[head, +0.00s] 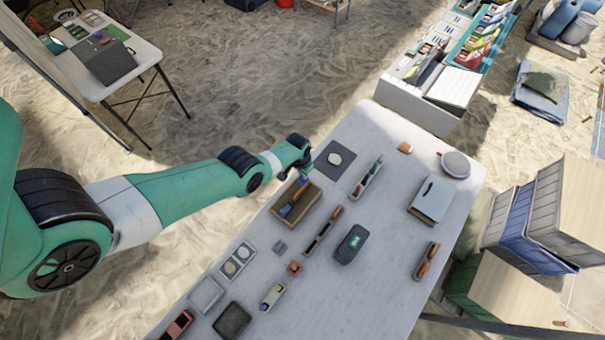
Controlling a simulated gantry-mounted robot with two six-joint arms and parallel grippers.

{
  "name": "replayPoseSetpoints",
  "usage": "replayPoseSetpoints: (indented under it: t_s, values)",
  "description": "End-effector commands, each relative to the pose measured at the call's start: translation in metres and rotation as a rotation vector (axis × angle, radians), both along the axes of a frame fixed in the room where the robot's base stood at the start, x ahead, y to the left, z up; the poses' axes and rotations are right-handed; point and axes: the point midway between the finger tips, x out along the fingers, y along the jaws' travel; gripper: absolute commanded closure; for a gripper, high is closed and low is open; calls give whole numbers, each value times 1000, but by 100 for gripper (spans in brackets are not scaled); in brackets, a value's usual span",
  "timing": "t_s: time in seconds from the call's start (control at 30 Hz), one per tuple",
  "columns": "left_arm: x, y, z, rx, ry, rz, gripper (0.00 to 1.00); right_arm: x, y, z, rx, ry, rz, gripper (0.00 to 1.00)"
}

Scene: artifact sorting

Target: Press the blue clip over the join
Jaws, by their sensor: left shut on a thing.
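My left arm comes in from the left, and my left gripper (303,180) points down at the upper end of a wooden tray (312,208) on the table. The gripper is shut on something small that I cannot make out. In the tray lies an orange-brown elongated piece (297,197) with a blue part (285,210) near its lower end. I cannot tell whether this blue part is the clip, and no join can be made out at this size. The gripper hides part of the tray's far end. My right gripper is not in view.
Beside the tray are a dark mat with a pale piece (335,159), narrow trays (322,231), a dark green-labelled case (350,243) and a box with a pale lid (432,199). Small trays (237,260) fill the near left. The table's right side has bare room.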

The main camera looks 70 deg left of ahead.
Motion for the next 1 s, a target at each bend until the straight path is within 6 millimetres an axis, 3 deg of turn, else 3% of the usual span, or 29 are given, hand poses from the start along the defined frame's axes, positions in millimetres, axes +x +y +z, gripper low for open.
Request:
replayPoseSetpoints:
  t_s: [0.23, 0.3, 0.6, 1.0]
  values:
    - [-2, -1, 16, -8, 5, -1, 100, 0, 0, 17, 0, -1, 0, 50]
    - [-2, -1, -3, -8, 5, -1, 100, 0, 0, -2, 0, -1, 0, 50]
    - [-1, -1, -37, -8, 4, -1, 100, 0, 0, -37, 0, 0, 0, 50]
    - [-2, -1, -45, -8, 4, -1, 100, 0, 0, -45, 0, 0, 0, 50]
